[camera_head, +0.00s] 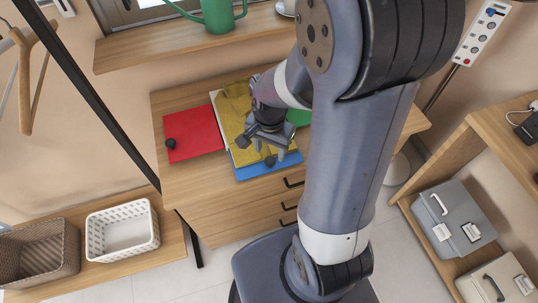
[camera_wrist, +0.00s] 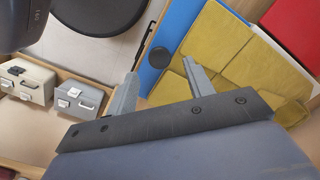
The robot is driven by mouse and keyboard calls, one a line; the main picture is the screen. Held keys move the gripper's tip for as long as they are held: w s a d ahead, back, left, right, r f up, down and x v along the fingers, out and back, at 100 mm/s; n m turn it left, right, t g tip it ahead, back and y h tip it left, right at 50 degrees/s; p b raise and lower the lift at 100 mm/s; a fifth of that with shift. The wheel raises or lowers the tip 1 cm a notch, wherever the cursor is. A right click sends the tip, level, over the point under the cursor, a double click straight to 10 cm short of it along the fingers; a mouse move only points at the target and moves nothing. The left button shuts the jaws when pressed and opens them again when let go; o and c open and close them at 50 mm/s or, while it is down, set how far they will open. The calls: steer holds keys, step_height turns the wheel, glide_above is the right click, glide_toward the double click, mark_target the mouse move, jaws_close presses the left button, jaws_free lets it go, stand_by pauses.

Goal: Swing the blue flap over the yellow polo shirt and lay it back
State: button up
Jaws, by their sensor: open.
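The yellow polo shirt (camera_head: 231,112) lies folded on a board on the wooden dresser, partly hidden by my arm. The blue flap (camera_head: 255,172) lies flat along the board's front side, outward from the shirt, near the dresser's front edge. A round black knob (camera_head: 269,161) sits on the flap. My gripper (camera_head: 263,150) is open above the front of the shirt, close to the knob. In the wrist view the knob (camera_wrist: 159,57) shows between the two open fingertips (camera_wrist: 160,68), with the blue flap (camera_wrist: 185,25) and shirt (camera_wrist: 225,55) beside it. Contact cannot be told.
A red flap (camera_head: 193,132) with a black knob lies flat at the left, and a green flap (camera_head: 299,117) shows partly behind my arm. A shelf with a green watering can (camera_head: 217,14) is behind. A white basket (camera_head: 122,229) stands low at the left.

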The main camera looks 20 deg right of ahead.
mark_target(270, 160)
steer(key=shift+f, duration=1.9)
jaws_close()
